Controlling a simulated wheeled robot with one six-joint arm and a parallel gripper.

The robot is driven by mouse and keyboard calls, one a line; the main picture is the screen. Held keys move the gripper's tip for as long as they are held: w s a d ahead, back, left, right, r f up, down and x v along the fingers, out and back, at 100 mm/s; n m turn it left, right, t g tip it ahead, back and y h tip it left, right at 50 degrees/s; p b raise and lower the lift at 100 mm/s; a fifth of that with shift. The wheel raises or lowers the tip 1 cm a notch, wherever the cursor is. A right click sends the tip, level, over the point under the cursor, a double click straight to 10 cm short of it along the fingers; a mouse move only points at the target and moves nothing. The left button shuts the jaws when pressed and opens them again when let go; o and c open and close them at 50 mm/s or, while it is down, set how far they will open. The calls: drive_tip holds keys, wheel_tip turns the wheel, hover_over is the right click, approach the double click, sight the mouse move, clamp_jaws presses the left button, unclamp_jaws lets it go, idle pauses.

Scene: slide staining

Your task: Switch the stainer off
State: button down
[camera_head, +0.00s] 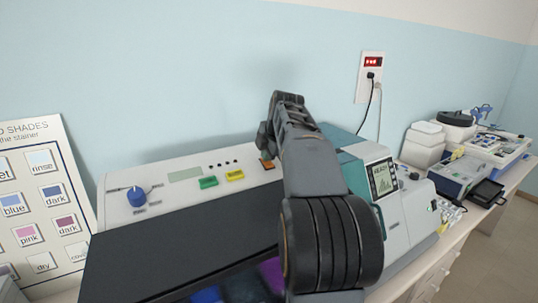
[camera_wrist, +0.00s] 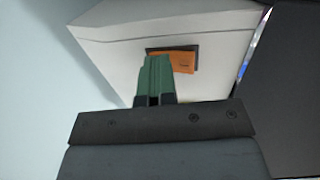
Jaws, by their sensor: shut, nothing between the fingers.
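The stainer (camera_head: 115,183) is a long white console with a black front part, against the blue wall. Its panel has a blue knob (camera_head: 137,196), a green button (camera_head: 208,182), a yellow button (camera_head: 235,175) and an orange switch (camera_head: 268,165). In the wrist view the orange switch (camera_wrist: 184,62) sits in a dark recess on the white face. My gripper (camera_wrist: 157,60) has its green fingers shut and empty, with the tips over the left part of that recess. I cannot tell whether they touch the switch. In the head view my arm hides the fingertips.
A teal and white unit with a lit screen (camera_head: 383,179) stands right of my arm. A wall socket (camera_head: 371,76) with a red display holds a black plug. White containers (camera_head: 423,145) and other devices fill the bench further right. A shade chart (camera_head: 42,205) stands at left.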

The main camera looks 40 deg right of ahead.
drive_tip(key=shift+s+f, duration=0.15)
drive_tip(key=shift+f, duration=0.3)
drive_tip(key=shift+s+a+f+b, duration=0.15)
drive_tip(key=shift+s+b, duration=0.4)
drive_tip(key=shift+b, duration=0.3)
drive_tip(key=shift+s+r+p, duration=0.1)
drive_tip(key=shift+r+p, duration=0.35)
drive_tip(key=shift+r, duration=0.15)
drive_tip(key=d+p+v, duration=0.1)
drive_tip(key=p+v, duration=0.1)
drive_tip(key=v, duration=1.2)
drive_tip(key=shift+a+r, duration=0.25)
drive_tip(key=shift+a, duration=0.2)
